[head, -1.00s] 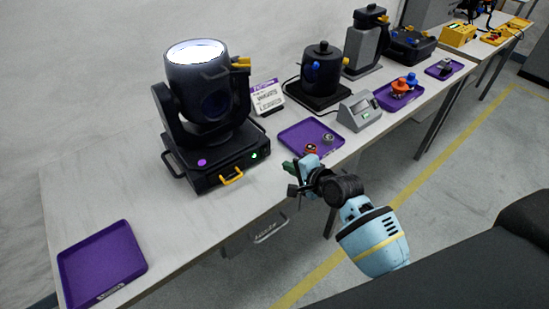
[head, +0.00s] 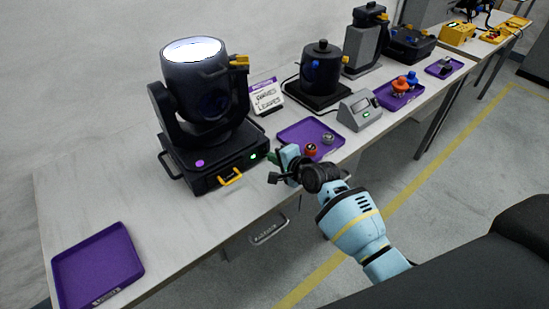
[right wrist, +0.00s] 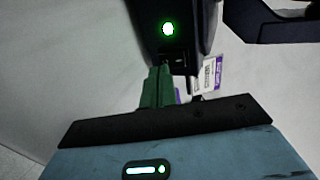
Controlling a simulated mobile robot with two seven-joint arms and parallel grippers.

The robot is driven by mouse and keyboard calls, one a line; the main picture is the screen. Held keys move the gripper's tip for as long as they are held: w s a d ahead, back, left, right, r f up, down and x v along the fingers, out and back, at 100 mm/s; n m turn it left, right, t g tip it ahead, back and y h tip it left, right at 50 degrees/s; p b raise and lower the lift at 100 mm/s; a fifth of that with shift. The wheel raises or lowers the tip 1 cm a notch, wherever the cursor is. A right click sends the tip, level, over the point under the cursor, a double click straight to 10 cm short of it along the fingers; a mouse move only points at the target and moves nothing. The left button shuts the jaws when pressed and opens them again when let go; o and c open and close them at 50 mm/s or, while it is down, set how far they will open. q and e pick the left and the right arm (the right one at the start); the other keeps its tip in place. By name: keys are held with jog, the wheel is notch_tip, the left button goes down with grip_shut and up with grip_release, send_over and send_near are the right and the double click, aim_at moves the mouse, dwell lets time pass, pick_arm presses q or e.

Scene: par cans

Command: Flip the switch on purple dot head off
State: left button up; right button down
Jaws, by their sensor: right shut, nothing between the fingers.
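The purple dot head (head: 205,90) is a black stage light on the table, with a lit white lens on top. Its base carries a purple dot (head: 199,163), a yellow handle (head: 231,176) and a glowing green light (head: 253,156) at the right end of the front. In the right wrist view the green light (right wrist: 168,29) is lit, with a small dark recessed part (right wrist: 180,60), perhaps the switch, just below it. My right gripper (head: 272,157) is shut and empty, its green fingertips (right wrist: 158,72) close to that part. I cannot tell whether they touch. My left gripper is out of view.
A purple tray (head: 291,134) holding small parts lies just behind my right gripper. A sign card (head: 266,97) and a grey device (head: 360,110) stand beyond. An empty purple tray (head: 98,265) lies at the near left. The front table edge runs under my arm.

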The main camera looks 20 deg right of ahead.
jog(key=shift+w+a+f+b, duration=0.1)
jog(key=shift+f+b, duration=0.25)
jog(key=shift+b, duration=0.05)
jog(key=shift+r, duration=0.2)
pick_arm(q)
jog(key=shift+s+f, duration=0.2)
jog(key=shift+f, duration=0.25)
pick_arm(e)
jog(key=shift+w, duration=0.1)
